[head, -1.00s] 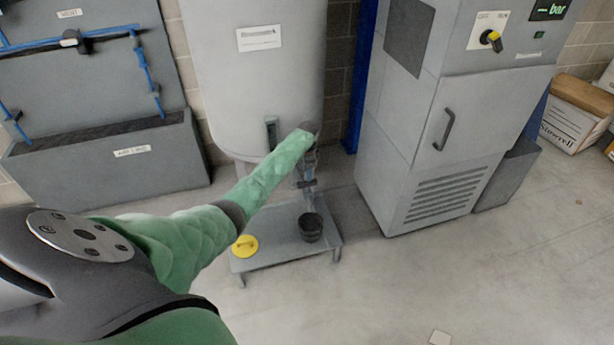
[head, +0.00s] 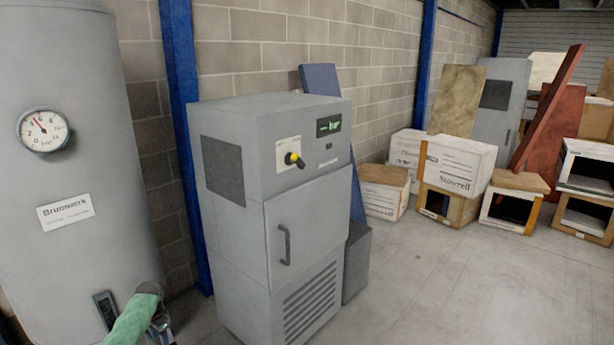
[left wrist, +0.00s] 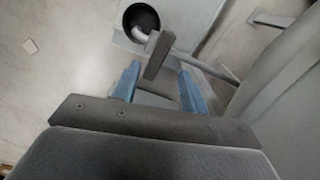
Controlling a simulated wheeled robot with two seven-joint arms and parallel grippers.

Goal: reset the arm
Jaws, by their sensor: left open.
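The end of my green left arm shows at the bottom left of the head view, in front of the grey tank (head: 70,130). My left gripper (head: 160,322) is mostly cut off there by the frame's edge. In the left wrist view its two blue fingers (left wrist: 160,82) stand apart. A dark grey bar (left wrist: 158,55) shows just past the fingertips, across the gap; I cannot tell whether they touch. Beyond it a black bucket (left wrist: 130,20) has a pale pipe end over its mouth. My right arm and gripper are not in view.
A grey compressor cabinet (head: 285,210) with a yellow-tipped switch stands right of the tank, past a blue post (head: 182,120). Boxes (head: 457,165) and boards fill the back right. A low platform (left wrist: 120,40) is under the bucket. The floor at right (head: 450,290) is clear.

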